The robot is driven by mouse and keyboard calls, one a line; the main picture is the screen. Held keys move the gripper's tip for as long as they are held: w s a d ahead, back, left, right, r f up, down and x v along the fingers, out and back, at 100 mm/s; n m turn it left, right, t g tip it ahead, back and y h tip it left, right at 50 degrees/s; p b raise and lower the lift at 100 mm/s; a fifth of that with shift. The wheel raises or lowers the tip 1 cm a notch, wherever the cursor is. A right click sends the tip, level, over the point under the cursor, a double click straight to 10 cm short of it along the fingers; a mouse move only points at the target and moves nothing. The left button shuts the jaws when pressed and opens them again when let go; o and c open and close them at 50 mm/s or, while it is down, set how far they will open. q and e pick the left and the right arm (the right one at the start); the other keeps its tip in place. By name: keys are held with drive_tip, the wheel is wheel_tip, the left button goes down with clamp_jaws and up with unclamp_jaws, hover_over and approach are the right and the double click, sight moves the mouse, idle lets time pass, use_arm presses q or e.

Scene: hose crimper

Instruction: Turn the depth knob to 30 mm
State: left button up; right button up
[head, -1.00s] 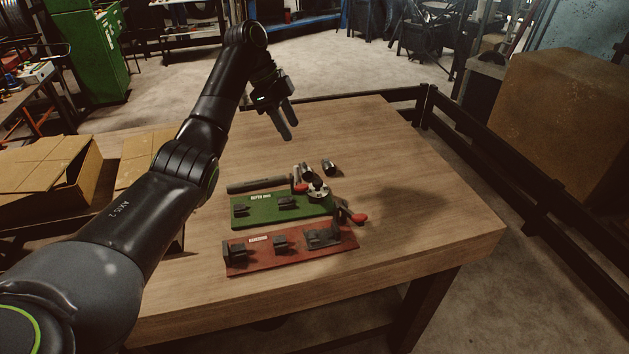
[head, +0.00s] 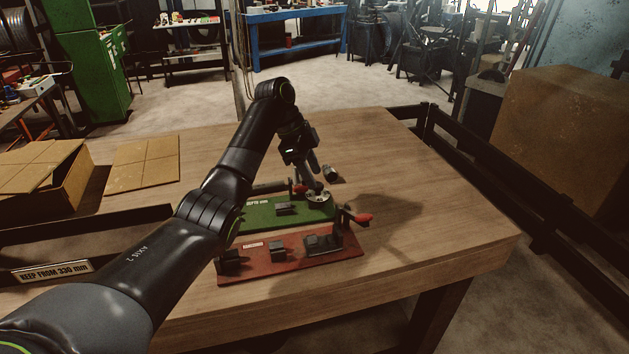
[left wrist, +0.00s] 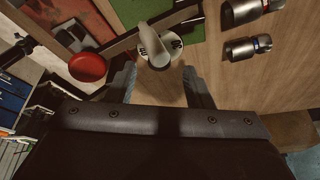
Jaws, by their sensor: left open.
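The depth knob (head: 318,197) is a round pale dial at the right end of the green plate (head: 262,217), labelled for depth. My left gripper (head: 315,175) is open just above the knob, pointing down. In the left wrist view its two fingers (left wrist: 160,86) stand apart, near the knob's near edge, with nothing held between them. The gripper partly hides the parts behind it. My right gripper is not in view.
A red plate (head: 290,268) with dark blocks lies in front of the green one. A red-ended lever (head: 364,218) juts out right of the knob. Metal fittings (left wrist: 248,47) lie beside the knob. Cardboard boxes (head: 45,175) stand at left. The table's right side is clear.

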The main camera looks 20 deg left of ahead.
sight(318, 195)
use_arm(q)
drive_tip(key=shift+x, duration=1.1)
drive_tip(key=c, duration=1)
drive_tip(key=shift+r+n+p, duration=0.1)
drive_tip(key=shift+n+p, duration=0.2)
drive_tip(key=shift+p, duration=0.3)
drive_tip(key=n+t+y+p, duration=0.1)
drive_tip(key=n+p, duration=0.3)
drive_tip(key=p, duration=0.1)
drive_tip(key=n+t+y+p, duration=0.1)
drive_tip(key=n+p, duration=0.3)
drive_tip(key=p, duration=0.2)
drive_tip(key=n+t+y+p, duration=0.1)
drive_tip(key=n+p, duration=0.3)
drive_tip(key=p, duration=0.2)
drive_tip(key=shift+s+d+r+t, duration=0.15)
drive_tip(key=shift+s+d+t, duration=0.15)
drive_tip(key=shift+s+d, duration=0.1)
drive_tip(key=n+y+p, duration=0.1)
drive_tip(key=n+p, duration=0.1)
drive_tip(key=shift+n, duration=0.4)
drive_tip(key=shift+d+n+y+p, duration=0.1)
drive_tip(key=shift+n+y+p, duration=0.4)
drive_tip(key=shift+n, duration=0.8)
